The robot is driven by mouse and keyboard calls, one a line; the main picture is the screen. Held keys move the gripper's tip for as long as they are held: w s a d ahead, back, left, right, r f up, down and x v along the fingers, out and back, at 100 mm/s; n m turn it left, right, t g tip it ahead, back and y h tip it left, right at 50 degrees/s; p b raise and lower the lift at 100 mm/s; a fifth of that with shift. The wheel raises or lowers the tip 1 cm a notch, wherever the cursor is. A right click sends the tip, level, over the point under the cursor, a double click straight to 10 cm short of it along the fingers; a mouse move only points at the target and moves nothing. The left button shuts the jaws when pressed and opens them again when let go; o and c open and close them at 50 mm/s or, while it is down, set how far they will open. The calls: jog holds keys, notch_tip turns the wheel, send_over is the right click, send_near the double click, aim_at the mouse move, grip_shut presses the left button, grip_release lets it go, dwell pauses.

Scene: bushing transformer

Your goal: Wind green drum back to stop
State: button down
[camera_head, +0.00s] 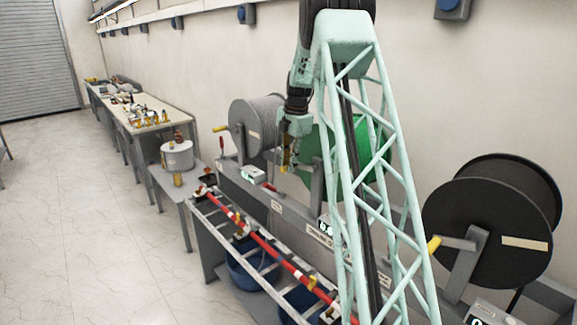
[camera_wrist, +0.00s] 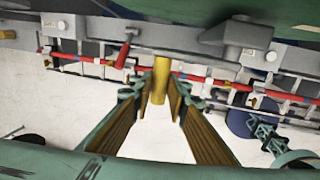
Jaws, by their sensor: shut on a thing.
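The green drum (camera_head: 308,152) stands in the row of reels along the wall, partly hidden behind my pale green lattice mast. Its lower edge also shows at the top of the wrist view (camera_wrist: 285,8). My gripper (camera_head: 288,160) is at the drum's near left side, pointing down. In the wrist view my gripper (camera_wrist: 160,92) is shut on the drum's yellow crank handle (camera_wrist: 159,72), which stands between the fingertips. A grey crank arm (camera_wrist: 235,36) shows beside the handle.
A grey cable drum (camera_head: 258,122) with a yellow handle is to the left, a black drum (camera_head: 490,225) to the right. A ladder-like rack (camera_head: 215,222) with red rods (camera_head: 265,240) runs below, over blue tubs (camera_head: 250,275). Open floor (camera_head: 130,270) lies left.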

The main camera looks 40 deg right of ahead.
jog(key=shift+f+b, duration=0.75)
jog(key=shift+f, duration=0.05)
jog(key=c, duration=2.9)
grip_release()
jog(key=shift+w, duration=0.1)
jog(key=o, duration=0.4)
jog(key=shift+w+a+f, duration=0.1)
jog(key=shift+w, duration=0.1)
jog(key=shift+s, duration=0.15)
jog(key=shift+s+r, duration=0.1)
jog(key=shift+r, duration=0.4)
notch_tip(320, 180, up, 11)
jog(key=s, duration=0.2)
jog(key=shift+c, duration=0.2)
